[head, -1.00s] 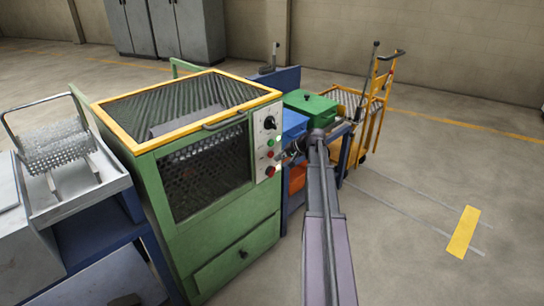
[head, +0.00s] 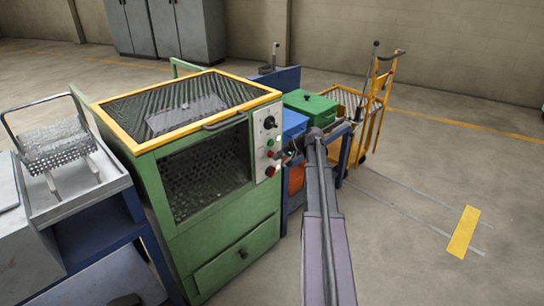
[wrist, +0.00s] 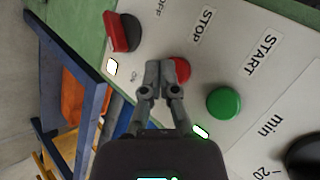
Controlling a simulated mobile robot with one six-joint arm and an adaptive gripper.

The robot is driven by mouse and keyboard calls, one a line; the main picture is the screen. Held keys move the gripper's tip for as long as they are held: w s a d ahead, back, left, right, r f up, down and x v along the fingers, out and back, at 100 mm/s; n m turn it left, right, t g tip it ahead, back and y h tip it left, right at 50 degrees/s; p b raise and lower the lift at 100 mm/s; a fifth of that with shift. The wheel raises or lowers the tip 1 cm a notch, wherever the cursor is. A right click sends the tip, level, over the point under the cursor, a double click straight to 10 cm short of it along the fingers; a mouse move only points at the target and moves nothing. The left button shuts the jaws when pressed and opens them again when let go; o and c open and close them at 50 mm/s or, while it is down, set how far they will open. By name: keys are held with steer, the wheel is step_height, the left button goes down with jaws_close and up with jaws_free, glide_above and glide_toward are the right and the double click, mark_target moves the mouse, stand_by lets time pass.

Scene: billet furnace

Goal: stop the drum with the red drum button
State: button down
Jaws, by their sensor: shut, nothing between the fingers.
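The red drum button (wrist: 182,70) is a round red cap beside the STOP label on the pale control panel (wrist: 245,65). My gripper (wrist: 160,70) is shut and empty, its fingertips overlapping the button's left side in the wrist view. I cannot tell whether they touch it. In the head view my gripper (head: 284,154) is at the panel on the green machine (head: 225,232). The drum (head: 205,170) shows behind the machine's front window, partly in shadow.
A green START button (wrist: 223,102) lies close to the red one. A red and black OFF/ON switch (wrist: 122,32) is on the other side. A black dial (head: 269,122) is higher on the panel. Floor on the right is open, with a yellow trolley (head: 378,100) behind.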

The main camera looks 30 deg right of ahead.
steer(key=shift+w+a, duration=0.1)
steer(key=shift+w, duration=0.4)
stand_by(0.7)
steer(key=shift+s, duration=0.95)
steer(key=shift+s+d, duration=0.1)
steer(key=shift+d, duration=0.1)
steer(key=shift+s+d, duration=0.25)
steer(key=shift+s, duration=0.95)
steer(key=shift+s+d, duration=0.25)
steer(key=shift+s, duration=0.9)
